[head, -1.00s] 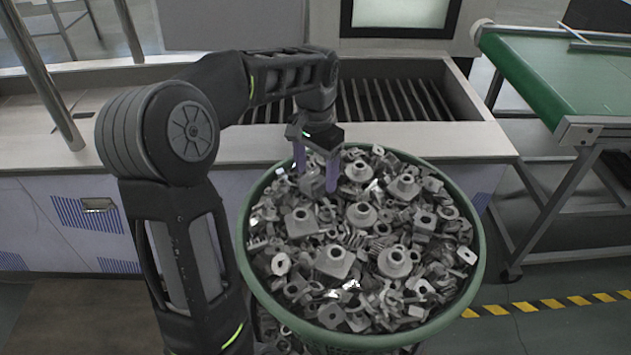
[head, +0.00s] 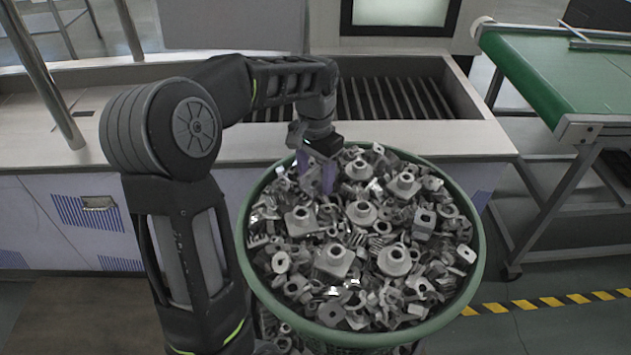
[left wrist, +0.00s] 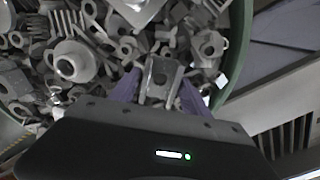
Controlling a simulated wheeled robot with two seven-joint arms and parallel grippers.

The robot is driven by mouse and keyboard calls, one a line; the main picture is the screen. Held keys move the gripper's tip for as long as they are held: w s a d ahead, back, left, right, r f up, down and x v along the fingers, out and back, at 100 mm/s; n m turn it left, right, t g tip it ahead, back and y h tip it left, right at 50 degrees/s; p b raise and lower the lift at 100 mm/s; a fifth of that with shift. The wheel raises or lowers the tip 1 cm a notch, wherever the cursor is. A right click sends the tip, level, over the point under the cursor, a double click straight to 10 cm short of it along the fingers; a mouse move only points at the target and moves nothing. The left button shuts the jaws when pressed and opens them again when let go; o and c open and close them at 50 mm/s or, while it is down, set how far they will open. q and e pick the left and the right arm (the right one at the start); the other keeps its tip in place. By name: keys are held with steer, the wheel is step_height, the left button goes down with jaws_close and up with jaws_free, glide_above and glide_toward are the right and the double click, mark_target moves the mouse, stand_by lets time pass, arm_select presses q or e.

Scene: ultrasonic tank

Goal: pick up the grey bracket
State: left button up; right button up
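A grey bracket (left wrist: 160,78), a plate-like part with a hole, lies between my left fingers at the top of the heap in the left wrist view. My left gripper (head: 317,178) is down at the back left of the heap, and its purple fingers stand apart. In the left wrist view the left gripper (left wrist: 160,88) has one finger on each side of the bracket. Contact with it is not clear. The bracket is hard to pick out in the head view, where the fingers partly cover it. My right gripper is not in view.
A round green basket (head: 479,262) is full of loose grey metal parts (head: 360,213). Behind it is a pale bench (head: 420,138) with a slatted tank (head: 395,98). A green conveyor (head: 560,75) stands at the right. Striped floor tape (head: 550,302) runs at lower right.

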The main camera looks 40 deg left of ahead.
arm_select(q)
jaws_close()
stand_by(0.3)
step_height(320, 180, up, 10)
steer(key=p, duration=0.1)
stand_by(0.5)
stand_by(0.5)
